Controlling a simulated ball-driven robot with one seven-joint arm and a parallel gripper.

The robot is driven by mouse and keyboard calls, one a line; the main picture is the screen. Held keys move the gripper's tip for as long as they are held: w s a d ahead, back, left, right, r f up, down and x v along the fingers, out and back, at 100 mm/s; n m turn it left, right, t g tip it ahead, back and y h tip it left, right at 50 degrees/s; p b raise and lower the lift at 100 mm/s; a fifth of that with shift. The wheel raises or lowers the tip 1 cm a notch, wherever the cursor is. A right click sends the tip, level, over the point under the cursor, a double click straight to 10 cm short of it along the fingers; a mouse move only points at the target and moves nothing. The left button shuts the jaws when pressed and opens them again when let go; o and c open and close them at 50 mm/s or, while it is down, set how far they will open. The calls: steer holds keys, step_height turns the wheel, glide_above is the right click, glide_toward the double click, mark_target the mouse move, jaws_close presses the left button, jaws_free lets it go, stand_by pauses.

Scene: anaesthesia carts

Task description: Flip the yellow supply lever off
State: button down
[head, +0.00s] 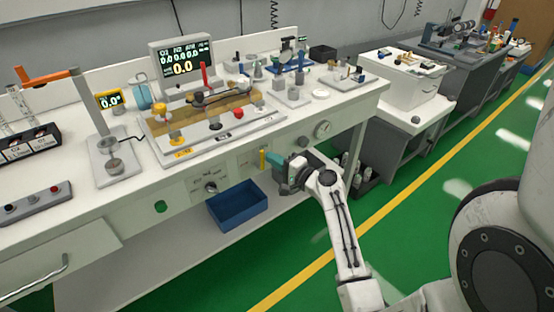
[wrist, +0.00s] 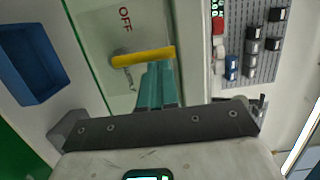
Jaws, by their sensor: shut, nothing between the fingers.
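The yellow supply lever (head: 263,159) is on the front panel of the white bench, to the left of my gripper in the head view. In the wrist view the yellow lever (wrist: 143,56) lies across the picture, beside the printed word OFF (wrist: 125,19). My gripper (head: 277,162) is at the panel, just right of the lever. Its teal fingers (wrist: 158,68) are shut together and empty, with their tips right at the lever's lower edge in the wrist view. I cannot tell whether they touch it.
A dial knob (head: 211,187) and a round gauge (head: 323,129) are on the same front. The bench top (head: 120,190) carries a monitor (head: 182,66) and other apparatus. The green floor is open to the right.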

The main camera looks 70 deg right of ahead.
mark_target(263, 165)
steer(key=shift+w+a+r+n+g, duration=0.1)
steer(key=shift+w+a+n+g, duration=0.15)
steer(key=shift+n, duration=0.45)
steer(key=shift+w+a+r+n+g, duration=0.15)
steer(key=shift+a+n, duration=0.2)
steer(key=shift+n, duration=0.35)
steer(key=shift+w+a+f+n+g+b, duration=0.15)
steer(key=shift+w+a+n, duration=0.2)
steer(key=shift+n, duration=0.4)
steer(key=shift+w+a+n+g+b, duration=0.15)
steer(key=shift+a+n, duration=0.25)
steer(key=shift+n, duration=0.4)
steer(key=shift+w+a+f+n+g+b, duration=0.1)
steer(key=shift+w+a+n+g+b, duration=0.1)
steer(key=shift+a+n, duration=0.4)
steer(key=shift+w+a+f+n+g+h+b, duration=0.25)
steer(key=shift+a+f+n, duration=0.15)
steer(key=shift+n, duration=0.7)
steer(key=shift+w+a+f+n+g+h+b, duration=0.1)
steer(key=shift+w+a+f+n+g+h, duration=0.25)
steer(key=shift+n, duration=0.8)
steer(key=shift+w+a+f+n+g+h+b, duration=0.1)
steer(key=shift+w+a+f+n+b, duration=0.3)
steer(key=shift+n, duration=0.7)
steer(key=shift+s+f+n+h, duration=0.15)
steer(key=shift+f+n+h, duration=0.2)
steer(key=shift+n, duration=0.15)
steer(key=shift+r, duration=0.1)
